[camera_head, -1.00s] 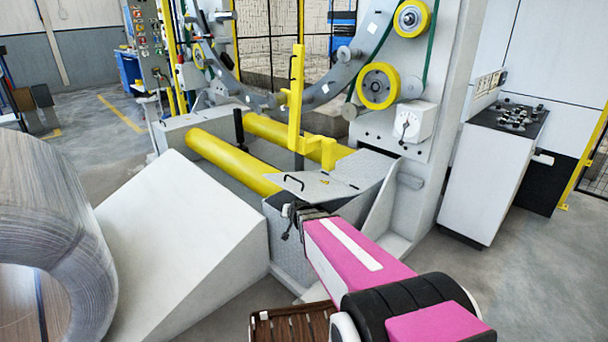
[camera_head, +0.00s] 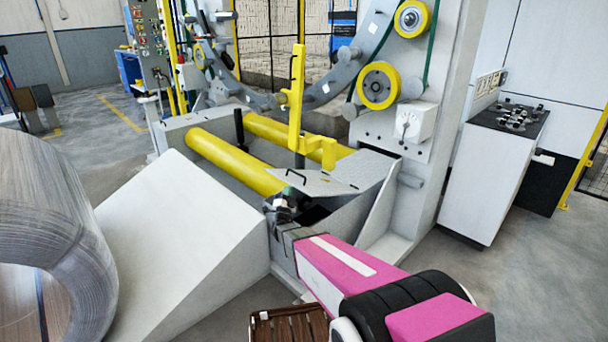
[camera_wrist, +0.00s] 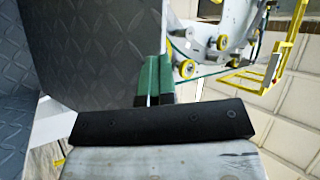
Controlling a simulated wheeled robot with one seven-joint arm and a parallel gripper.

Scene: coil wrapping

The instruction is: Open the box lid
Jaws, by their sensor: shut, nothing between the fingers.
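My gripper (camera_head: 287,193) is at the lid's front left edge. In the wrist view, the green fingers of my gripper (camera_wrist: 154,72) are together, with nothing between them. A diamond-patterned metal plate (camera_wrist: 90,50), apparently the lid, stands right beside them. I cannot tell whether they touch it. The handle is not visible in the wrist view.
A yellow post with a bracket (camera_head: 297,105) rises just behind the lid. A white sloped block (camera_head: 180,245) and a large coil (camera_head: 50,210) are on the left. The machine's upright (camera_head: 440,120) is on the right. Open floor lies at the lower right.

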